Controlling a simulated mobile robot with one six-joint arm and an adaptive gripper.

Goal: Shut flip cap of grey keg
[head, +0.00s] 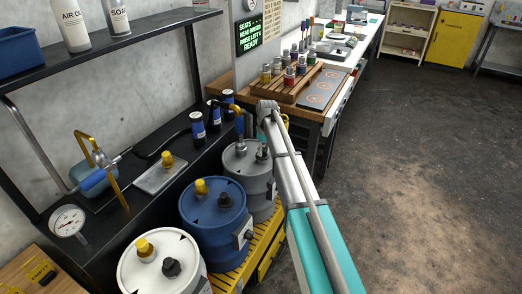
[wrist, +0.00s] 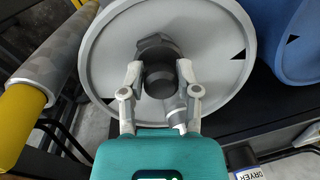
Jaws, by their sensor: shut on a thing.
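The grey keg (head: 233,163) stands at the far end of the row of kegs in the head view. Its round light-grey top (wrist: 222,45) fills the middle of the wrist view, with a dark cap (wrist: 158,76) standing on it. My gripper (wrist: 160,72) is shut on this dark cap, one finger on each side. The fingers hide part of the cap, and I cannot tell whether its flip lid is up or down. In the head view my arm hides part of the keg.
The blue keg (head: 213,208) and white keg (head: 160,268) stand nearer in the row. A hose with a yellow bend (head: 233,106) comes down by the grey keg. A wooden rack of small jars (head: 287,91) stands beyond. The floor on the right is clear.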

